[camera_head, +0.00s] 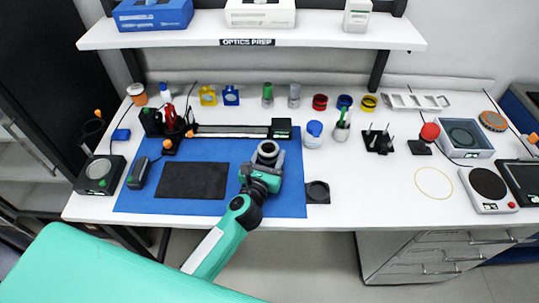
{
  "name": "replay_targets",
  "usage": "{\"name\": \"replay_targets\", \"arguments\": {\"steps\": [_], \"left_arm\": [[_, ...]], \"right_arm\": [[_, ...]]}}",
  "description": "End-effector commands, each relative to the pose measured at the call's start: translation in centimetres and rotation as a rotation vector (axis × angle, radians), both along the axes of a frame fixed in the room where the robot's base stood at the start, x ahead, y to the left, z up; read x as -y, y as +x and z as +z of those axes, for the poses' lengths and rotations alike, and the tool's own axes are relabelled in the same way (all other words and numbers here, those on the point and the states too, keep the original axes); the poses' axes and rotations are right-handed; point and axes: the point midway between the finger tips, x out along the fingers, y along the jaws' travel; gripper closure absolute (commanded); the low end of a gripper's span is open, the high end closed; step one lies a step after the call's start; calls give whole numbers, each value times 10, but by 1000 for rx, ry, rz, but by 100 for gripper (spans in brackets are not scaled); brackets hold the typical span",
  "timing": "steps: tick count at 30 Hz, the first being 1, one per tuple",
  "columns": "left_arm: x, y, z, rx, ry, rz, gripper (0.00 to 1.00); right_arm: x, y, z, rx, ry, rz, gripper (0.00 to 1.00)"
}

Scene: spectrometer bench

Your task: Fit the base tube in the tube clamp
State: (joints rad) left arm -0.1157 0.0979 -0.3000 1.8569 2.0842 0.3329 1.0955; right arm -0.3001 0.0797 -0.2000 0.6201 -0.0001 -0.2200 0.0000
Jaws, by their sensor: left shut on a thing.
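My left gripper (268,168) reaches in from the lower left over the right part of the blue mat. It is shut on a grey round tube piece (268,147), which looks like the base tube; its ringed open end faces up towards me. The fingers and the tube's lower part are hard to make out. Behind it a black rail unit (230,131) with green-marked end blocks lies along the mat's back edge. I cannot pick out the tube clamp for certain. My right gripper is not in view.
The blue mat (130,203) carries a black pad (192,181). A black square holder (318,191) lies right of the mat. Coloured rings, bottles and a black pin stand (379,140) are behind. A box (465,152) and a scale (487,186) stand right.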

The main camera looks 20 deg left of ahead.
Motion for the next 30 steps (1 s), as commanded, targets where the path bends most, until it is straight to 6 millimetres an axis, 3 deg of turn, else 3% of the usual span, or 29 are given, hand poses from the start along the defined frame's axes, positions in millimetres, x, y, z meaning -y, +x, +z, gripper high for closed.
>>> {"name": "replay_targets", "arguments": {"steps": [30], "left_arm": [[0,0,1,1,0,0,80]], "right_arm": [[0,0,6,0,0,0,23]]}}
